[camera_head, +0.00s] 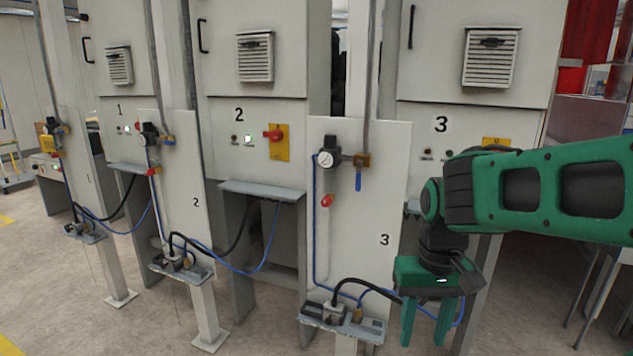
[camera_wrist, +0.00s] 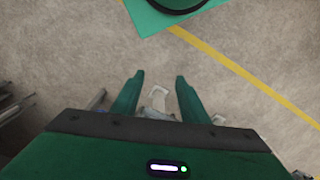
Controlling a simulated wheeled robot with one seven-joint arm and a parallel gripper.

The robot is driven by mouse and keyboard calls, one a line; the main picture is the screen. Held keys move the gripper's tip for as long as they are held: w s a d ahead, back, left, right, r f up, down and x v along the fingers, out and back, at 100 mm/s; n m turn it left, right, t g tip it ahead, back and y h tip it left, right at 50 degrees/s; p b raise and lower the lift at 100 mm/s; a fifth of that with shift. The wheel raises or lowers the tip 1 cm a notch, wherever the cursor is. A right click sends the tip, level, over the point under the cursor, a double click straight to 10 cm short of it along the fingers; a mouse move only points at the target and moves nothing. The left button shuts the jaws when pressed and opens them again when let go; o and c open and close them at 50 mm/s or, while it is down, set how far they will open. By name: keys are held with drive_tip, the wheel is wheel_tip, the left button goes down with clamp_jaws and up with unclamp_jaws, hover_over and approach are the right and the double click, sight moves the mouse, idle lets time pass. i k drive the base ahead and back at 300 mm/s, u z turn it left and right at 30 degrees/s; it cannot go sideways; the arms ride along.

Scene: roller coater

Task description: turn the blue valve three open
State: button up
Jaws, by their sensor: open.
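The blue valve handle (camera_head: 358,179) of station three hangs straight down from a brass valve body (camera_head: 361,160). It sits on the grey panel marked 3 (camera_head: 384,215), to the right of a round pressure gauge (camera_head: 326,158). My gripper (camera_head: 424,330) is lower and to the right of the handle, apart from it, with its green fingers pointing down. In the wrist view the two fingers (camera_wrist: 158,85) are spread with nothing between them, above the floor. The blue valve does not show in the wrist view.
A small shelf (camera_head: 340,325) with fittings, a black cable and blue hose juts out below the panel, close to my gripper. Cabinet 3 (camera_head: 470,60) stands behind. Panels 1 and 2 (camera_head: 190,190) stand to the left. The floor (camera_head: 250,330) in front shows free room.

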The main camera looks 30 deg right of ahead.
sight(359, 164)
drive_tip(key=k, duration=0.65)
drive_tip(key=u, duration=0.45)
drive_tip(key=i, duration=1.35)
drive_tip(key=z, duration=0.55)
